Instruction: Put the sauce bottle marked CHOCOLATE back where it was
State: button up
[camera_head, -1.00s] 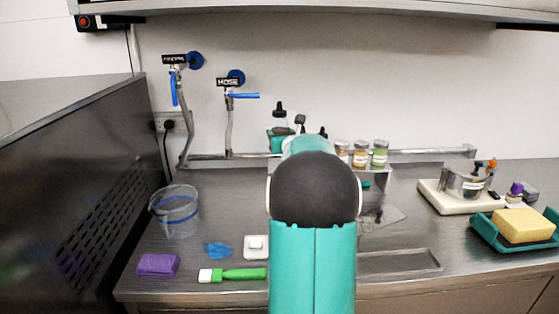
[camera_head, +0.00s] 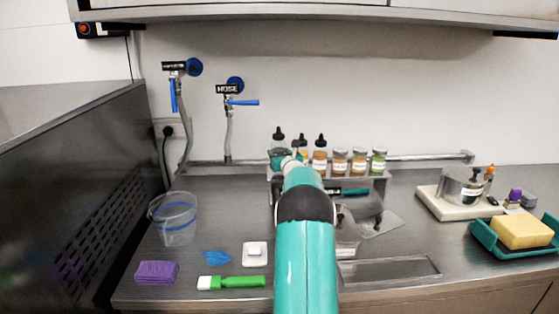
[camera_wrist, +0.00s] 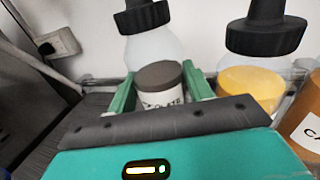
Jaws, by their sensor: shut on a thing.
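The CHOCOLATE sauce bottle (camera_wrist: 150,50) is clear with a black nozzle cap and dark brown contents. Its white label shows only its last letters, "OLATE", above my gripper's edge. My gripper (camera_wrist: 160,88) is shut around the bottle, one green finger on each side. In the head view the bottle's black cap (camera_head: 278,134) stands upright at the left end of the rear rack (camera_head: 340,173), about level with its neighbours' caps or slightly higher. My arm and gripper hide its lower part, so I cannot tell whether its base touches the rack.
Just right are a yellow-filled bottle (camera_wrist: 250,82) and an orange-brown bottle (camera_head: 320,160). Several spice jars (camera_head: 358,160) follow along the rack. A clear bucket (camera_head: 174,220) and a green-handled brush (camera_head: 235,283) are on the left counter; a yellow sponge (camera_head: 522,232) is right.

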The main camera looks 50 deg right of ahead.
jog(key=shift+f, duration=1.05)
jog(key=o, duration=0.7)
jog(key=shift+f, duration=0.2)
jog(key=shift+s+r, duration=0.1)
jog(key=shift+r, duration=0.05)
